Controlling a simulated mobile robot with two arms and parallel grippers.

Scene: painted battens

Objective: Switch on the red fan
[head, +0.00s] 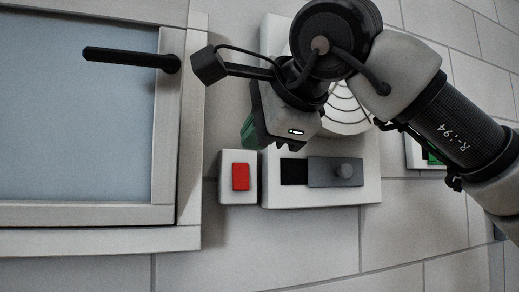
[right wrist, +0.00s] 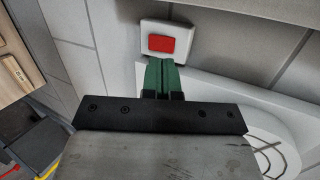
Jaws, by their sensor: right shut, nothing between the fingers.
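A red switch (head: 240,177) sits on a small white plate on the tiled wall; it also shows in the right wrist view (right wrist: 161,44). Beside it is a white panel (head: 370,190) with concentric rings (head: 345,112), partly hidden behind my right arm. No red fan body shows; I cannot tell whether the ringed part is the fan. My right gripper (head: 250,135) is shut and empty, its green fingers just above the switch plate in the head view. In the right wrist view its fingertips (right wrist: 162,62) are at the plate's edge; touching or apart, I cannot tell. My left gripper is out of view.
A framed window (head: 80,130) with a black handle (head: 130,58) is at the left. The panel has a grey slider with a knob (head: 345,171) beside a dark slot. A green-fronted white plate (head: 412,152) is partly hidden at the right. The wall below is clear.

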